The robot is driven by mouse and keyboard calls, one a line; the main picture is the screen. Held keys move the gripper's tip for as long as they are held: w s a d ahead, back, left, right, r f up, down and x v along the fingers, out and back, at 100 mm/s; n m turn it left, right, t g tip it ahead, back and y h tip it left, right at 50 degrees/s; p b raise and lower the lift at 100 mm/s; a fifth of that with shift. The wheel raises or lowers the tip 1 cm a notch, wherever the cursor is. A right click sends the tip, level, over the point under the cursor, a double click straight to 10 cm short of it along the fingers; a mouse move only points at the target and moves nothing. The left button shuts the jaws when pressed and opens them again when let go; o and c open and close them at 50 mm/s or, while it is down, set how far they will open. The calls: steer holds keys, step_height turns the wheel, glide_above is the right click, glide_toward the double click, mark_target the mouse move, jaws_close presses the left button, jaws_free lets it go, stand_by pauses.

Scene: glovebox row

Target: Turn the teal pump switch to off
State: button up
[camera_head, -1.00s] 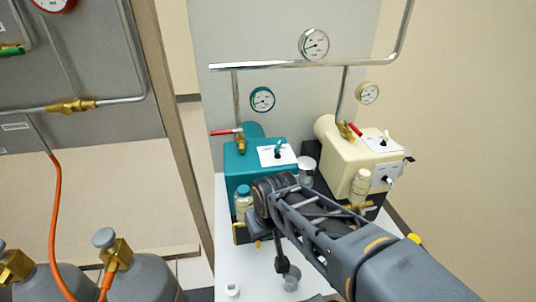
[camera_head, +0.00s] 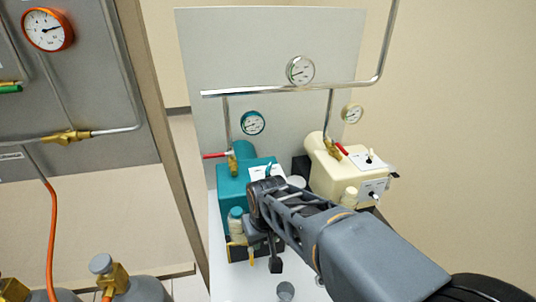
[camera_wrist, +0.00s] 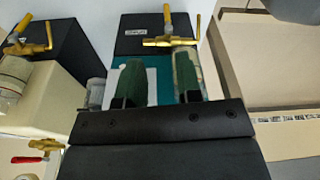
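The teal pump (camera_head: 232,186) stands on a white bench, with a red-handled brass valve (camera_head: 232,160) on top. In the wrist view a strip of the teal pump (camera_wrist: 152,86) shows between and behind my fingers. My gripper (camera_wrist: 159,72) has its two green-padded fingers apart, with nothing held. In the head view my arm's end is in front of the teal pump; my fingertips are hidden.
The cream pump (camera_head: 330,178) stands close on the right, with its own switch (camera_head: 370,155). A glass jar with brass valve (camera_wrist: 169,41) is behind my right finger. A gauge panel (camera_head: 75,100) and gas cylinders (camera_head: 135,287) are at left. A steel pipe (camera_head: 290,90) crosses above the pumps.

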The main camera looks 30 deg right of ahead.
steer(key=shift+o, duration=0.4)
steer(key=w+d+r+m+g+p, duration=0.1)
steer(key=w+d+r+m+p, duration=0.1)
steer(key=w+d+r+p, duration=0.3)
steer(key=w+r+p, duration=0.4)
steer(key=r, duration=0.3)
steer(key=shift+d+r, duration=0.2)
steer(key=shift+r, duration=0.05)
step_height(320, 180, up, 8)
steer(key=m+g+p, duration=0.1)
steer(key=m+p, duration=0.4)
steer(key=m, duration=0.1)
glide_above(269, 166)
step_height(269, 166, down, 13)
steer(key=shift+a+f+p, duration=0.1)
steer(key=shift+f+p, duration=0.1)
steer(key=shift+p, duration=0.55)
jaws_close()
